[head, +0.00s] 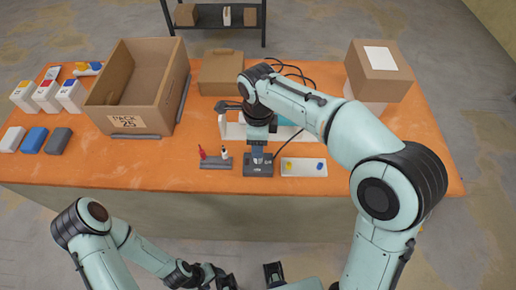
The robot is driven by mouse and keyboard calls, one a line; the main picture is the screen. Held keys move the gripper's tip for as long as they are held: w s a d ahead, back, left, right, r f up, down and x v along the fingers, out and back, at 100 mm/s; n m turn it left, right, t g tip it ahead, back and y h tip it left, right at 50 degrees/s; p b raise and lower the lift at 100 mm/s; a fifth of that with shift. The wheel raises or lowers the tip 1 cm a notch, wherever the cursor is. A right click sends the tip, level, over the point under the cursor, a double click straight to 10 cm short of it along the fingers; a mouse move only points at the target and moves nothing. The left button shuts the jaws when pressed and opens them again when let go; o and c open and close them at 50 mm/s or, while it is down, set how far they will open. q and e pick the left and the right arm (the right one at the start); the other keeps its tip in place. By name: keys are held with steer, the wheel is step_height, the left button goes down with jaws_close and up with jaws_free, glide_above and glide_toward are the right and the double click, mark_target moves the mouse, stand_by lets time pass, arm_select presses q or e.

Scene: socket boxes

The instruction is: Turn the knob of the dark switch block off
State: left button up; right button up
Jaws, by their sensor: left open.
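The dark switch block (259,171) sits near the front edge of the orange table, right of centre. My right gripper (257,152) points down over its back part, and the block's knob is hidden or too small to make out. Whether the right fingers touch the knob, or how far apart they are, I cannot tell. My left gripper (224,279) is low at the bottom edge of the head view, in front of the table, open, away from the block.
A pale plate (303,168) with yellow and blue parts lies right of the block. A grey holder (215,164) with red and white items stands left. A large open carton (128,121), a closed box (221,75) and another box (378,66) stand farther back. A dark cable runs near the block.

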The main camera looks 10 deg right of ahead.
step_height(320, 180, up, 7)
steer(key=shift+p, duration=0.45)
steer(key=shift+f, duration=0.15)
